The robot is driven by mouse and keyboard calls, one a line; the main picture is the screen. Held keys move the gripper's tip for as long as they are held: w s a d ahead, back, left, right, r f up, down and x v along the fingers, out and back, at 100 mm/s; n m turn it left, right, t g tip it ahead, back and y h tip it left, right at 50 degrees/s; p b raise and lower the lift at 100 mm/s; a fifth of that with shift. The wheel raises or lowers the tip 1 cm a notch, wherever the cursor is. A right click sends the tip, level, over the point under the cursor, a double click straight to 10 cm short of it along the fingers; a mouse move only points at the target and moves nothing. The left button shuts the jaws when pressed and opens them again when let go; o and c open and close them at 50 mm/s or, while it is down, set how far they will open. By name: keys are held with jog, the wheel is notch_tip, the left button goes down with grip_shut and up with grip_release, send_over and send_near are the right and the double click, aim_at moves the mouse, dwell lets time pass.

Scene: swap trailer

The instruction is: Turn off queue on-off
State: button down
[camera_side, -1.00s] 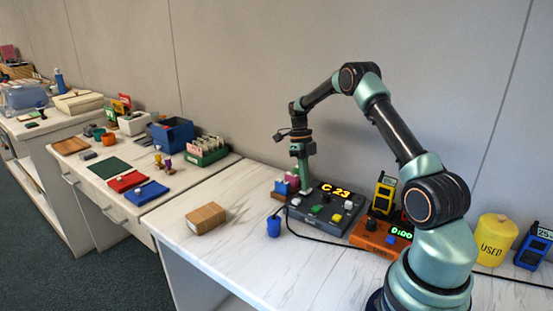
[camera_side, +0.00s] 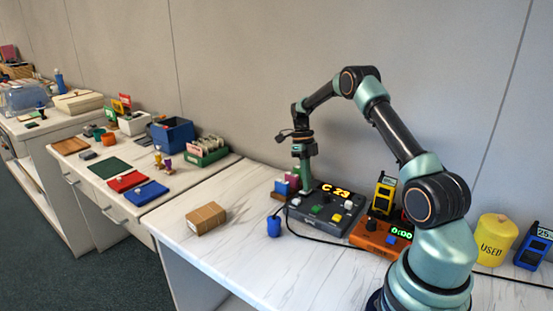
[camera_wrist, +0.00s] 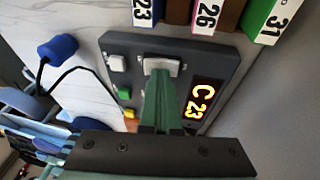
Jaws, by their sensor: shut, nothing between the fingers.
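The queue console (camera_side: 318,222) is a dark grey box with a lit display (camera_side: 335,190) reading C 23. In the wrist view the console (camera_wrist: 205,58) fills the middle, its display (camera_wrist: 201,101) also lit. A pale grey switch-like part (camera_wrist: 161,65) lies right at my fingertips, which partly cover it; I cannot read a label or tell its position. My gripper (camera_side: 306,187) is shut and empty, pointing down at the console's far left part; its fingers also show in the wrist view (camera_wrist: 160,78). Contact with the switch-like part cannot be told for sure.
White (camera_wrist: 117,63), green (camera_wrist: 124,92) and yellow (camera_wrist: 130,113) buttons sit beside the fingers.

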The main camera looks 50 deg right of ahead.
jog(key=shift+r, duration=0.1)
jog(key=v, duration=1.3)
jog(key=shift+s+d+r, duration=0.2)
jog(key=shift+s+r, duration=0.05)
jog(key=shift+r, duration=0.1)
jog(key=shift+a+r, duration=0.35)
jog(key=shift+a, duration=0.1)
